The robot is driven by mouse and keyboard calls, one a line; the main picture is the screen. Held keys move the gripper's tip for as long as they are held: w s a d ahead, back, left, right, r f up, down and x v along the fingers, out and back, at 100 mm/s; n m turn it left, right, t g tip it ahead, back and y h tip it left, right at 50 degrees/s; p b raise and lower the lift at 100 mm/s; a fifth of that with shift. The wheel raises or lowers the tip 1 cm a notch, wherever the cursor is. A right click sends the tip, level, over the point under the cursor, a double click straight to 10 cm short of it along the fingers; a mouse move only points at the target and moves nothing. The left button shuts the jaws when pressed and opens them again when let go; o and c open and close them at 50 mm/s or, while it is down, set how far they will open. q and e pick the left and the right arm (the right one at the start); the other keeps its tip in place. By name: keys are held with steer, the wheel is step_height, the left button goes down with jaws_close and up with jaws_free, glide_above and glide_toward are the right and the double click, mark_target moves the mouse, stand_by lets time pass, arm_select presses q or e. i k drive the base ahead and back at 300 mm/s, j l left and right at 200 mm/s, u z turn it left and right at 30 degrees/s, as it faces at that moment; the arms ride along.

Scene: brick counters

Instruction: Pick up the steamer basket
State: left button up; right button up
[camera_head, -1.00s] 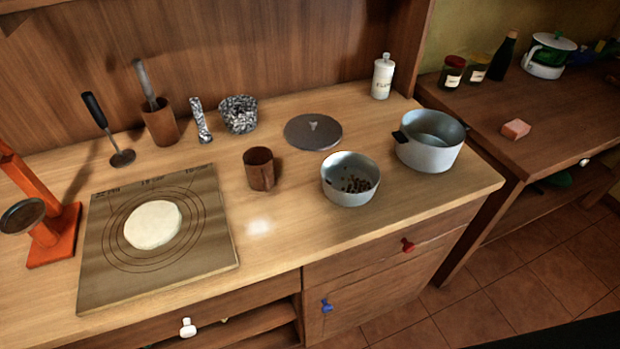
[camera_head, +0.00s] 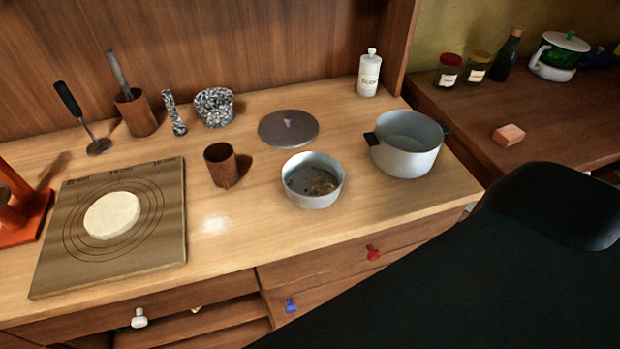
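A small round light-grey metal bowl (camera_head: 314,199) stands near the front edge of the counter. Brown bits and dark spots show on its inside floor. It may be the steamer basket, but I cannot tell for sure. A larger grey pot (camera_head: 405,158) with dark side handles stands to its right, open on top. A round grey lid (camera_head: 288,129) lies flat behind the bowl. Neither of my grippers is in view. A large black arm link, likely of my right arm, covers the lower right and hides part of the counter front and floor.
A brown cup (camera_head: 222,166) stands left of the bowl. A board (camera_head: 61,256) with flat dough (camera_head: 112,215) lies further left. A white bottle (camera_head: 368,73) stands at the back. A pink block (camera_head: 508,135) lies on the right counter.

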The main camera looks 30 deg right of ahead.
mark_target(297, 168)
steer(key=l+u, duration=0.1)
steer(key=l, duration=0.2)
steer(key=k+l+u, duration=0.1)
steer(key=l, duration=0.2)
steer(key=k+l+u, duration=0.1)
steer(key=l, duration=0.2)
steer(key=k+l, duration=0.1)
steer(key=l, duration=0.2)
steer(key=k+l, duration=0.1)
steer(key=l, duration=0.15)
steer(key=k+l, duration=0.15)
steer(key=l, duration=0.15)
steer(key=i+u, duration=0.05)
